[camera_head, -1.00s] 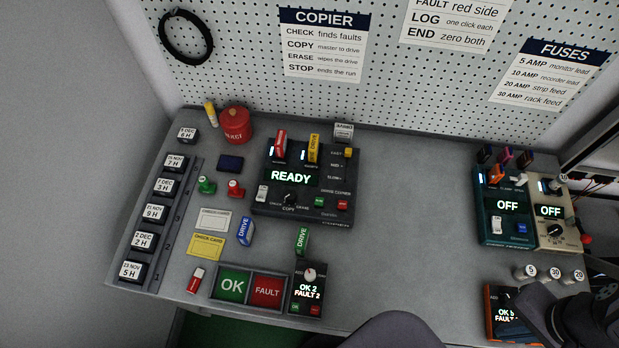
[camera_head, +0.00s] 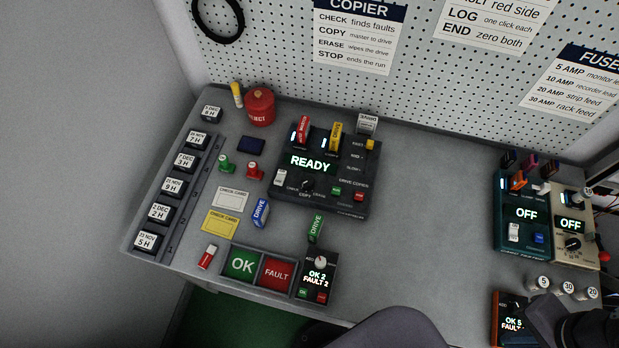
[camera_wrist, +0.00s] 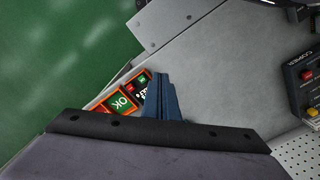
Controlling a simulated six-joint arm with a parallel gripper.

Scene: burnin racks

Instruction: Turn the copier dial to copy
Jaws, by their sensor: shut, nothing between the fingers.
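The pointer is too small to read. My gripper (camera_wrist: 161,80) is shut and empty in the wrist view, over the bench near an orange-edged OK box (camera_wrist: 122,102), well away from the dial. In the head view my arm is at the lower right corner.
A switch (camera_head: 280,177) and green and red buttons flank the dial. In front are a green drive (camera_head: 315,228), an OK/FAULT panel (camera_head: 243,264) and a counter (camera_head: 320,264). Teal (camera_head: 522,238) and beige testers stand right. Bare bench (camera_head: 430,210) lies between.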

